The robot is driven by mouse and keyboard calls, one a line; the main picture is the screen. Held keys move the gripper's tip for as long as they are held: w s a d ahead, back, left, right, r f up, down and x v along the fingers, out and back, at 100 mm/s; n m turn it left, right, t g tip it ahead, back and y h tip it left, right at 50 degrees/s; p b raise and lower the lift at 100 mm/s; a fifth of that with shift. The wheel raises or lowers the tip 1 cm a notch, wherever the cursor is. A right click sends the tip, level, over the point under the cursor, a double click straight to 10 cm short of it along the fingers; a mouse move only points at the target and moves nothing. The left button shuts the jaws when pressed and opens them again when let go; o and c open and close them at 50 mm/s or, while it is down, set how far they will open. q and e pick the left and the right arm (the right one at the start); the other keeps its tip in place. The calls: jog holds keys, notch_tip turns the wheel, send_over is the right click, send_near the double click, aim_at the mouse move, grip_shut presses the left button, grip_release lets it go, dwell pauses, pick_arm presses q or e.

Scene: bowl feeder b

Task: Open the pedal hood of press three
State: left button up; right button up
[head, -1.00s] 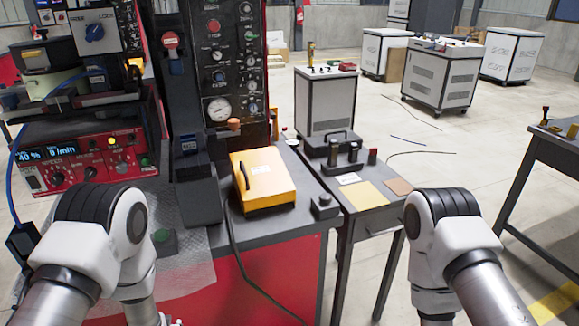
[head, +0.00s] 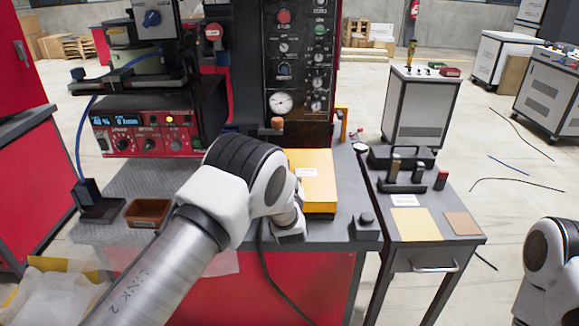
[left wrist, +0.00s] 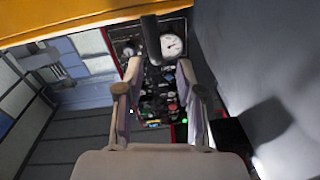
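The yellow pedal hood (head: 318,178) sits on the dark press table, its left part hidden behind my left arm in the head view. In the left wrist view the yellow hood (left wrist: 75,20) crosses the top, and its black handle (left wrist: 151,40) stands out from it. My left gripper (left wrist: 158,75) is open, with the handle in line with the gap between its fingertips. I cannot tell whether a finger touches the handle. In the head view this gripper is hidden by my wrist. My right gripper is out of view; only part of that arm shows at lower right.
The black control panel (head: 301,60) with a gauge rises behind the hood. A small black button box (head: 366,226) stands right of it. A side table (head: 432,254) holds upright handles and flat pads. A brown tray (head: 148,212) lies at left. A cable hangs down the red front.

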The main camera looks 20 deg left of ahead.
aim_at(307, 178)
pick_arm(q)
jog(key=w, duration=0.1)
jog(key=w+f, duration=0.1)
jog(key=w, duration=0.1)
jog(key=w+a, duration=0.1)
jog(key=shift+w+a+f, duration=0.1)
jog(key=shift+w+f, duration=0.1)
jog(key=shift+w, duration=0.05)
jog(key=shift+w+a, duration=0.1)
jog(key=shift+a, duration=0.05)
jog(key=shift+s+r, duration=0.35)
jog(key=shift+c, duration=0.7)
grip_shut()
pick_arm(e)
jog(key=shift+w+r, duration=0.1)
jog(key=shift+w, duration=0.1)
